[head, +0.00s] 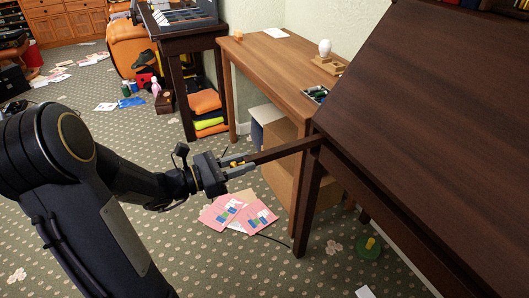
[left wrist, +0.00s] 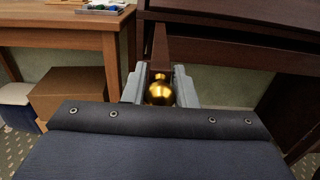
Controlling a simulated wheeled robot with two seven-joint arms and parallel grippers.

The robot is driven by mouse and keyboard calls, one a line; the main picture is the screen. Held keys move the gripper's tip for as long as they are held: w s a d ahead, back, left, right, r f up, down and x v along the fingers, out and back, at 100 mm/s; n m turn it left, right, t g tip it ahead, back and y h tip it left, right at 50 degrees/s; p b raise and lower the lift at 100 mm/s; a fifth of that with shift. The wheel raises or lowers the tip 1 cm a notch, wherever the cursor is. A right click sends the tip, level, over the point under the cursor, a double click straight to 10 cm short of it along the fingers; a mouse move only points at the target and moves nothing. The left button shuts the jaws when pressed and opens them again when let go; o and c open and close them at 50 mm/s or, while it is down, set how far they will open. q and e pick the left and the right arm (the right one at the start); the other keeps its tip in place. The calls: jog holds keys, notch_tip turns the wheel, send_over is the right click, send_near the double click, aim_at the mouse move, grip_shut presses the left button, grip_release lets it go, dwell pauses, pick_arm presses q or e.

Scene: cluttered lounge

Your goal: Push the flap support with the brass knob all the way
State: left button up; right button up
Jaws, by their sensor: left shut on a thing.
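The flap support (head: 284,151) is a dark wooden bar that sticks out to the left from under the dark brown desk (head: 430,110) in the head view. In the left wrist view the bar (left wrist: 159,48) runs away from me toward the desk. The round brass knob (left wrist: 159,92) is at its near end. My left gripper (head: 234,163) is shut on the knob, with one grey finger on each side of it in the left wrist view (left wrist: 159,90). The knob is mostly hidden in the head view. My right gripper is not in view.
A lighter wooden table (head: 262,62) stands behind, beside the desk. A cardboard box (left wrist: 68,95) is under it. Pink papers (head: 238,213) lie on the patterned carpet below my left gripper.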

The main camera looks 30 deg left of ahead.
pick_arm(q)
jog(key=shift+v, duration=1.15)
jog(key=o, duration=0.7)
jog(key=shift+c, duration=0.2)
jog(key=p+v, duration=0.1)
jog(key=v, duration=0.6)
jog(key=shift+s+a+p, duration=0.25)
jog(key=shift+p, duration=0.05)
